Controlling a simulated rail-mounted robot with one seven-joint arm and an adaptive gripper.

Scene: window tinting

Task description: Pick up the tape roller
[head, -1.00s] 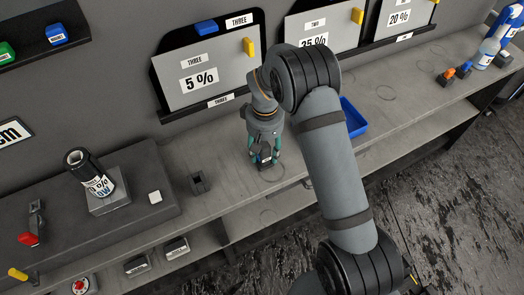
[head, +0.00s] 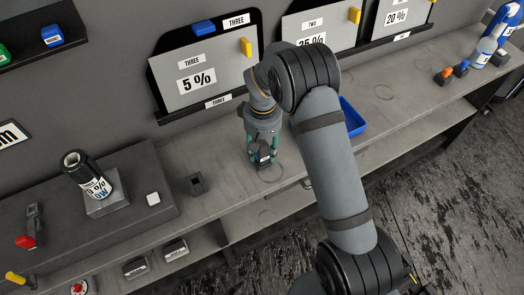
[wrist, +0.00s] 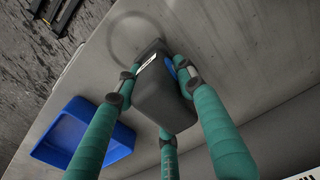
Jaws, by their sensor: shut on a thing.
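The tape roller (wrist: 158,95) is a dark grey, blocky piece with a pale label and a bit of blue at its side. I take this dark piece to be the roller. My gripper (wrist: 160,85) has green-sleeved fingers closed around it, seen in the wrist view. In the head view my gripper (head: 263,152) points down over the grey counter (head: 225,180). There the roller (head: 264,158) is small and partly hidden by the fingers. I cannot tell for sure whether its bottom touches the counter.
A blue tray (head: 351,118) stands to the right, partly behind my arm; it also shows in the wrist view (wrist: 75,130). A small dark holder (head: 196,184) stands left of my gripper. Tint panels (head: 205,80) line the wall behind.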

